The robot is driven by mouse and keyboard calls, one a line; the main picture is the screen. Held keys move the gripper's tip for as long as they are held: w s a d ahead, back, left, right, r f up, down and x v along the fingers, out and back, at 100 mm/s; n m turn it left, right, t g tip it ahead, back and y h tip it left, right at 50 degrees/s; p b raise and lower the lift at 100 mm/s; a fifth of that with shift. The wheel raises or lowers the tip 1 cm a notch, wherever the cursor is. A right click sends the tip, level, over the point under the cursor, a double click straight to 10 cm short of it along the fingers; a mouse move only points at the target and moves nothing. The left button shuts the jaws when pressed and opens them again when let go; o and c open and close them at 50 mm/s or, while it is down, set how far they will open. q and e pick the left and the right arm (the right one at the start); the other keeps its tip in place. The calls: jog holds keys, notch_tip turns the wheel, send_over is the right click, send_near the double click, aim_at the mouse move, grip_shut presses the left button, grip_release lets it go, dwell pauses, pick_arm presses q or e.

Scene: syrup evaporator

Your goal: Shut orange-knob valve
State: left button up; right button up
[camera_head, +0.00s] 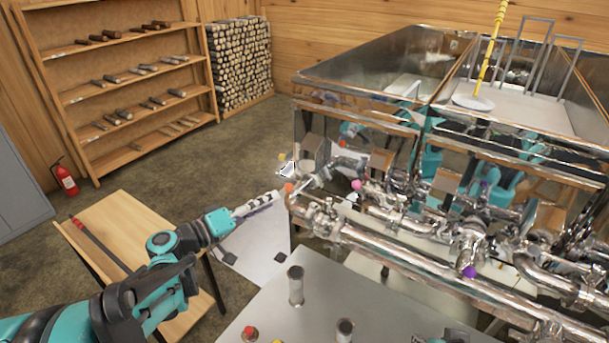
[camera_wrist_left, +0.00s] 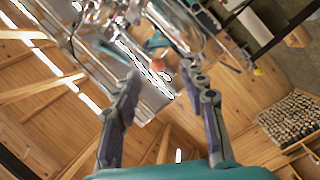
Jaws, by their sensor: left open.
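The orange knob (camera_head: 289,188) sits at the left end of the shiny pipework on the evaporator's near side. My left gripper (camera_head: 279,196) is just left of it, with its fingers pointing toward it. In the left wrist view the orange knob (camera_wrist_left: 186,64) shows close to the tip of the right-hand finger. The left gripper (camera_wrist_left: 162,74) is open there, with a wide gap and nothing held. I cannot tell whether a finger touches the knob. The valve body is partly lost among reflective pipes. My right gripper is not in view.
Pink (camera_head: 357,185), purple (camera_head: 470,272) and yellow (camera_head: 282,157) knobs sit around the same pipework. A grey table (camera_head: 380,310) with small cylinders stands in front. A wooden bench (camera_head: 130,225) is at the left. Open floor lies behind my left arm.

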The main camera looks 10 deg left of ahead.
aim_at(288, 187)
pick_arm(q)
jog(key=x, duration=0.5)
jog(key=r+b+x, duration=0.1)
jog(key=x, duration=0.1)
jog(key=shift+w, duration=0.4)
grip_shut()
